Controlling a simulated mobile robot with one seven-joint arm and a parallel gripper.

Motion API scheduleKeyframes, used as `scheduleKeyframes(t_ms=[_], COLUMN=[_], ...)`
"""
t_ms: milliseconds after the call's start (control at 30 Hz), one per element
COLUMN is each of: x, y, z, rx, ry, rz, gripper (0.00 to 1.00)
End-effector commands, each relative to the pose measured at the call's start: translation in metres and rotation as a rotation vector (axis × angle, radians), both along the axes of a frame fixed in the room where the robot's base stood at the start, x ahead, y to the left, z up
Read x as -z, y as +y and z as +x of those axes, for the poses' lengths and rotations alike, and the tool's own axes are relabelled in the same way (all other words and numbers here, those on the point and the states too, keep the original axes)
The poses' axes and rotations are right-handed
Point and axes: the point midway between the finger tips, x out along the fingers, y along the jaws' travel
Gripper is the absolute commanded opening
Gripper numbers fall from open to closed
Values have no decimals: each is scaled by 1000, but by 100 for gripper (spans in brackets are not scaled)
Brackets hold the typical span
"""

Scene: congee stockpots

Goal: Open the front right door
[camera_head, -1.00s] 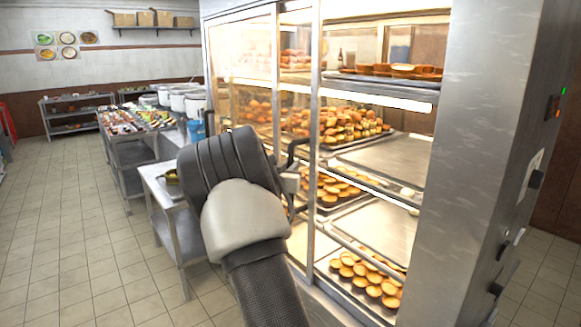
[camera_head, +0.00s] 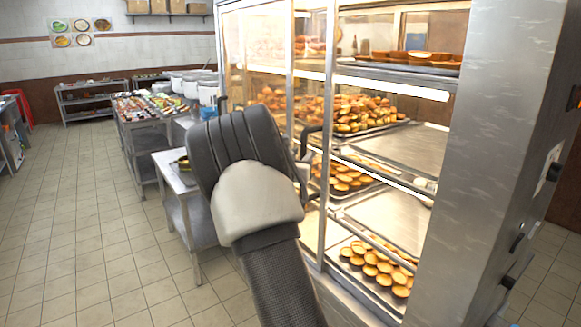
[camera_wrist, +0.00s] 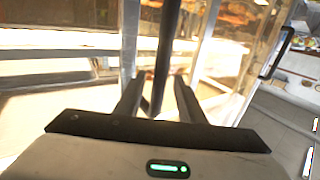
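A tall metal and glass display cabinet (camera_head: 505,120) fills the right of the head view. Its right glass door has a metal frame post (camera_head: 328,130) with a dark bar handle (camera_head: 306,143). I see no clear gap at this door. My gripper is at the handle; in the head view my wrist hides its fingers. In the wrist view, the dark handle (camera_wrist: 166,50) runs between the two fingers of my gripper (camera_wrist: 157,80). The fingers stand apart, with light gaps seen beside the bar. Another dark handle (camera_wrist: 276,52) shows at the upper right.
Trays of baked goods (camera_head: 372,268) sit on the cabinet shelves. A low metal table (camera_head: 188,205) stands left of my arm, close to the cabinet front. A food counter (camera_head: 150,110) is behind it. The tiled floor (camera_head: 75,240) at left is clear.

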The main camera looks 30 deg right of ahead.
Motion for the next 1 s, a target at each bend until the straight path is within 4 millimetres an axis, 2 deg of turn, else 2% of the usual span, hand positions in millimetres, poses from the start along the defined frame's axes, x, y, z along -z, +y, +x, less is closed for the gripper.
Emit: scheduleKeyframes(t_ms=[400, 600, 800, 1000], x=[-1, -1, 0, 0], y=[81, 109, 121, 122], z=[-62, -85, -95, -97], rx=[-4, -2, -1, 0], ry=[0, -1, 0, 0], rz=[2, 2, 0, 0], gripper=[36, 36, 36, 36])
